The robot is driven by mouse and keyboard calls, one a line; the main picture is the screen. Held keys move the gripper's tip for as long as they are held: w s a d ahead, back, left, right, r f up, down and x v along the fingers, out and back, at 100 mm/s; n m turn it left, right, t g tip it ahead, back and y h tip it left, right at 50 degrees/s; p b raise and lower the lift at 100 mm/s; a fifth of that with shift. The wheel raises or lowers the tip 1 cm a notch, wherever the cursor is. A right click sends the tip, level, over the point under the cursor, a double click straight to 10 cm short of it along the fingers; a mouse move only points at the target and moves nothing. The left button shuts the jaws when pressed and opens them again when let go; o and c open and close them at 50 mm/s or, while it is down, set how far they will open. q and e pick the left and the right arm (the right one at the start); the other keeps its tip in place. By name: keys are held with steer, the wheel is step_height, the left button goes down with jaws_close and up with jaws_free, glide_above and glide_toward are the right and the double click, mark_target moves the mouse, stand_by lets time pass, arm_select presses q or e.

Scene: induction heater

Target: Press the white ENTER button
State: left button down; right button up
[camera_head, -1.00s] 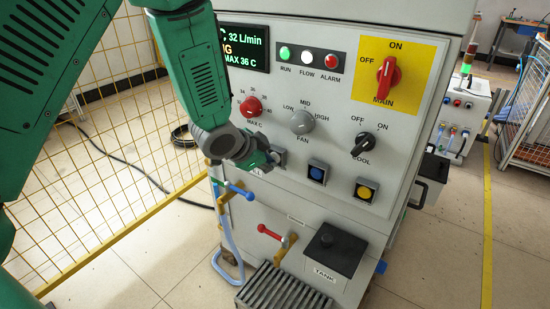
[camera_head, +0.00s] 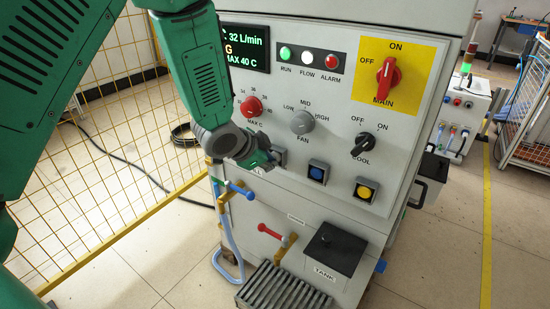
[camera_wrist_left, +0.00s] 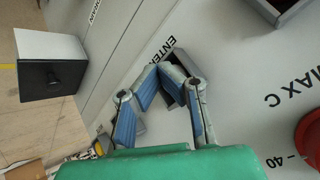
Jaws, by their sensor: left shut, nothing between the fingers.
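My left gripper (camera_head: 272,162) is shut and empty, low on the grey control panel. In the left wrist view, its fingertips (camera_wrist_left: 165,76) meet over a dark square button housing (camera_wrist_left: 178,92) beside the ENTER label (camera_wrist_left: 161,51). The fingers cover most of the housing, and the white button face cannot be made out. In the head view, part of a square housing (camera_head: 281,153) shows just right of the fingers. I cannot tell whether the fingertips touch the button. My right gripper is not in view.
A blue button (camera_head: 317,173) and a yellow button (camera_head: 366,191) sit to the right. The red MAX C knob (camera_head: 251,107) and grey FAN knob (camera_head: 302,122) are above. Blue (camera_head: 240,190) and red (camera_head: 270,233) valve handles stick out below. A yellow fence (camera_head: 110,150) stands left.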

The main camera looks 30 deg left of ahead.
arm_select(q)
steer(key=shift+s, duration=0.75)
steer(key=shift+s+a, duration=0.2)
steer(key=shift+s, duration=2.3)
steer(key=s+p, duration=0.9)
steer(key=s, duration=0.2)
steer(key=shift+a+p, duration=0.4)
steer(key=shift+a, duration=0.05)
